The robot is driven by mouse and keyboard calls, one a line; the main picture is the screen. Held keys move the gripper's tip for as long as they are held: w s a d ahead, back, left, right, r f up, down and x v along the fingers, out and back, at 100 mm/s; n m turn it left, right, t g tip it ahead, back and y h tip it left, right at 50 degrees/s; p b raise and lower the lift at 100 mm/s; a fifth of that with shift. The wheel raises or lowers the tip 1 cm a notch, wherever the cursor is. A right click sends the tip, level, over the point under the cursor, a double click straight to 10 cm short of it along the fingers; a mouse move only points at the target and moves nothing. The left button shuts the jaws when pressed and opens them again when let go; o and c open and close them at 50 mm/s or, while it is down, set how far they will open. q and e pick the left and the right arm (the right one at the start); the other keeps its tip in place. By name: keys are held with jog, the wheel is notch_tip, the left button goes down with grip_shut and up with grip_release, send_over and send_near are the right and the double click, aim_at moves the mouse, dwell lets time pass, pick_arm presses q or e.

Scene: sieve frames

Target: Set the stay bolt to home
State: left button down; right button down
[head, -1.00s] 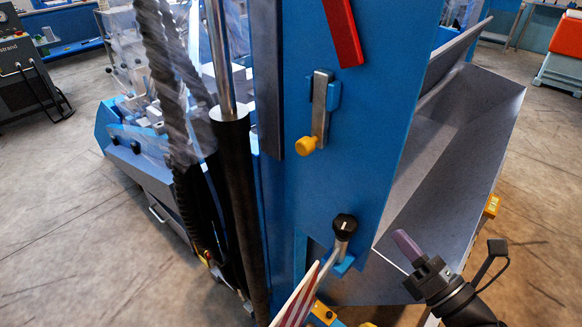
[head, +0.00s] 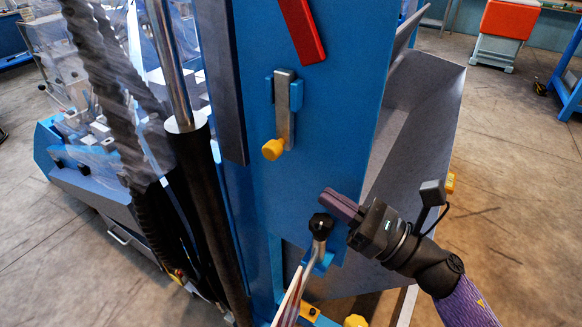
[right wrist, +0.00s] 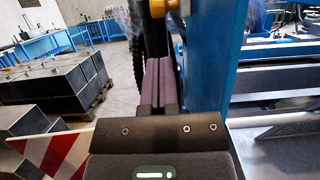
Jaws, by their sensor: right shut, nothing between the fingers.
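A flat steel bolt (head: 284,112) with a yellow knob (head: 273,149) at its lower end sits in a blue bracket on the blue machine panel; I take it for the stay bolt. It hangs about upright. The yellow knob also shows at the top of the right wrist view (right wrist: 164,6), above my fingers. My right gripper (head: 329,198) is shut and empty, its purple fingers below and to the right of the yellow knob, apart from it. In the right wrist view the fingers (right wrist: 158,64) lie together. My left gripper is out of view.
A black-knobbed lever (head: 321,226) stands just below my right fingers. A red bar (head: 301,30) is on the panel above the bolt. A grey chute (head: 420,140) lies to the right. A black cylinder (head: 208,210) stands left. A red-and-white striped plate (head: 288,304) is low.

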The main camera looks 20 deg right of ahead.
aim_at(292, 147)
jog(key=shift+p+x, duration=0.75)
jog(key=shift+x, duration=3.05)
notch_tip(292, 147, up, 5)
jog(key=p, duration=0.4)
jog(key=shift+f, duration=0.15)
jog(key=shift+f, duration=0.1)
